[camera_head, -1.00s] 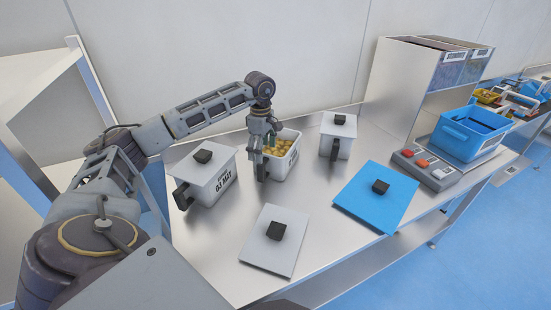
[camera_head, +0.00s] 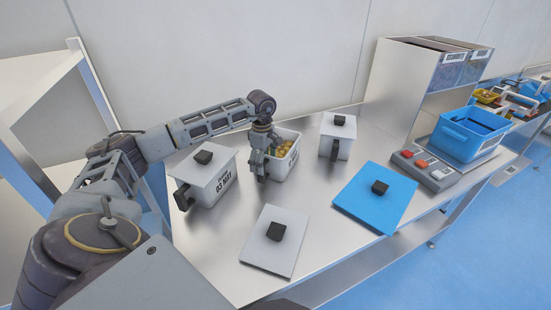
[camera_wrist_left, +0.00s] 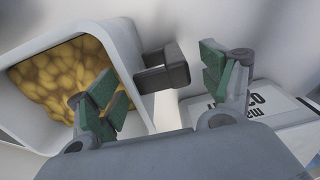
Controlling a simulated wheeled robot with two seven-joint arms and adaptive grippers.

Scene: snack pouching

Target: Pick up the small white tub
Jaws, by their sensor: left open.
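The small white tub (camera_head: 283,167) stands open on the steel table, between two lidded white tubs, with yellow snacks inside. In the left wrist view the tub (camera_wrist_left: 130,50) fills the left side, and its dark handle (camera_wrist_left: 163,68) sticks out toward the gap between my fingers. My left gripper (camera_head: 259,163) is low at the tub's near left side, over the handle, and partly hides it. It is open in the left wrist view (camera_wrist_left: 160,90), with green pads on either side of the handle; I cannot tell whether they touch it. My right gripper is not in view.
A lidded white tub (camera_head: 209,181) marked 03 MAY stands close on the left, another (camera_head: 337,135) at the right. A loose white lid (camera_head: 275,240) and a blue lid (camera_head: 376,196) lie in front. A button box (camera_head: 425,170) and blue bin (camera_head: 470,137) are further right.

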